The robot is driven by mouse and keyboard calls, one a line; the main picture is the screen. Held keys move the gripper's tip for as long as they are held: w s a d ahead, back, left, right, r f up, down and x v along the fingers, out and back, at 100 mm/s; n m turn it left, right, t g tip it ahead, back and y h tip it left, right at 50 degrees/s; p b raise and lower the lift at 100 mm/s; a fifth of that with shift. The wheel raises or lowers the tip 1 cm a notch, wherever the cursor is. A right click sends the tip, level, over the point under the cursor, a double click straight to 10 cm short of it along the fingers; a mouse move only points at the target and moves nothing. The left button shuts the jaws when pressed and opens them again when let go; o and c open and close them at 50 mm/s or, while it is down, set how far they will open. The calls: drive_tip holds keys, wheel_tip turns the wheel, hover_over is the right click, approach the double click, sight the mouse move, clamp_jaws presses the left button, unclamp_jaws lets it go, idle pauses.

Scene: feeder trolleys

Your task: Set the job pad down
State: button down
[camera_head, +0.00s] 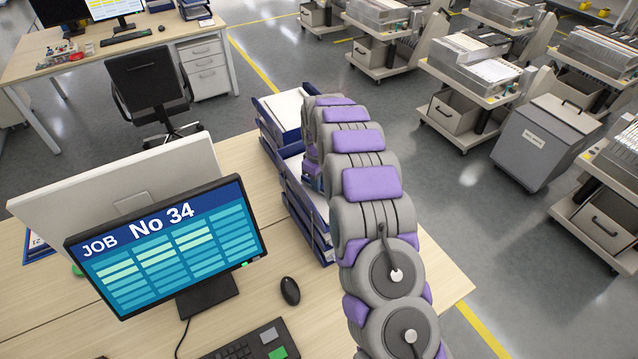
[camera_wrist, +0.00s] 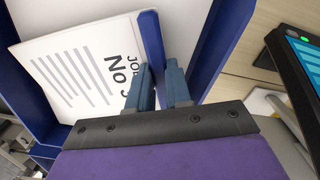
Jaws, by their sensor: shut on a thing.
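The job pad (camera_wrist: 85,70) is a white sheet with grey lines and the printed words "JOB" and "No", and a blue strip along one edge. The rest of its number is hidden by my finger. My gripper (camera_wrist: 158,85) is shut on this blue strip in the wrist view. The pad is over or in a white-floored tray with blue walls (camera_wrist: 215,50); I cannot tell whether it touches the floor. In the head view my arm hides the gripper and pad, at the blue tray stack (camera_head: 310,215) on the desk.
A monitor (camera_head: 165,245) reads "JOB No 34". A mouse (camera_head: 290,291) and keyboard (camera_head: 250,345) lie in front of it. Another blue-edged sheet (camera_head: 38,246) lies at the desk's left. A chair (camera_head: 150,85) stands behind. Trolleys (camera_head: 470,75) fill the right.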

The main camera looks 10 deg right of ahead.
drive_tip(key=shift+a+f, duration=0.25)
drive_tip(key=shift+f, duration=0.35)
drive_tip(key=shift+a, duration=0.2)
drive_tip(key=shift+d+f, duration=0.1)
drive_tip(key=shift+d, duration=0.15)
drive_tip(key=c, duration=1.2)
unclamp_jaws()
drive_tip(key=shift+d, duration=0.25)
drive_tip(key=shift+o, duration=0.7)
drive_tip(key=shift+a, duration=0.1)
drive_tip(key=shift+a, duration=0.1)
drive_tip(key=shift+a, duration=0.1)
